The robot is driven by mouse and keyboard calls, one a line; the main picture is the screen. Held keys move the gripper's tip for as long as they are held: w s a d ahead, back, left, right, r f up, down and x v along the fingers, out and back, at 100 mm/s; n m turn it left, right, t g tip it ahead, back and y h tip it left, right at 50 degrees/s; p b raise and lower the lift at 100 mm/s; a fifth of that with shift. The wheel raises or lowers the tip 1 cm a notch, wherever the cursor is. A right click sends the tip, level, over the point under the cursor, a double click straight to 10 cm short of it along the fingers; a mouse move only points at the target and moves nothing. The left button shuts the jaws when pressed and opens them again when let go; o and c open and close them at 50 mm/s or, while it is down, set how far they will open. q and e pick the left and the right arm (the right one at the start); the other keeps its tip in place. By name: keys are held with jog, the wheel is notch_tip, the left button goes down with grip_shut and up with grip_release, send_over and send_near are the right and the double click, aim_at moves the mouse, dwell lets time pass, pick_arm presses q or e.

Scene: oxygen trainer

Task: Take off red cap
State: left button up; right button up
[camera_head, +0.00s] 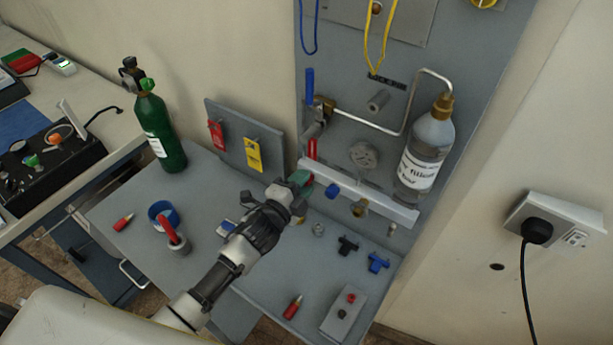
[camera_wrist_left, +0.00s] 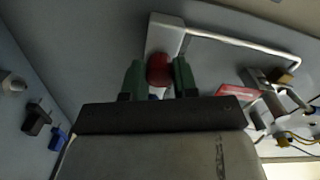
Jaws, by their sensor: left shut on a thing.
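My left gripper (camera_head: 301,179) reaches in from the lower left to the left end of the pale horizontal bar (camera_head: 375,196) on the grey panel. Its green fingers are shut on the red cap. The red cap (camera_wrist_left: 159,70) shows between the two fingers in the left wrist view, with the bar (camera_wrist_left: 163,36) right behind it. In the head view the fingers hide most of the cap. I cannot tell whether the cap still touches the bar's end. My right gripper is not in view.
A glass bottle (camera_head: 426,150) and gauge (camera_head: 363,156) are on the panel. A red lever (camera_head: 311,149) is just above my gripper, a blue cap (camera_head: 332,191) to its right. Loose fittings lie on the bench (camera_head: 215,185). A green cylinder (camera_head: 160,135) stands at left.

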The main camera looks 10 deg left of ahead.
pick_arm(q)
jog(key=shift+n, duration=1.2)
jog(key=shift+p, duration=0.3)
jog(key=n+p, duration=0.1)
jog(key=n, duration=0.3)
jog(key=shift+f+n, duration=0.1)
jog(key=shift+n, duration=0.2)
jog(key=o, duration=0.9)
jog(key=shift+c, duration=0.2)
jog(key=shift+s+p, duration=0.15)
jog(key=shift+p, duration=0.15)
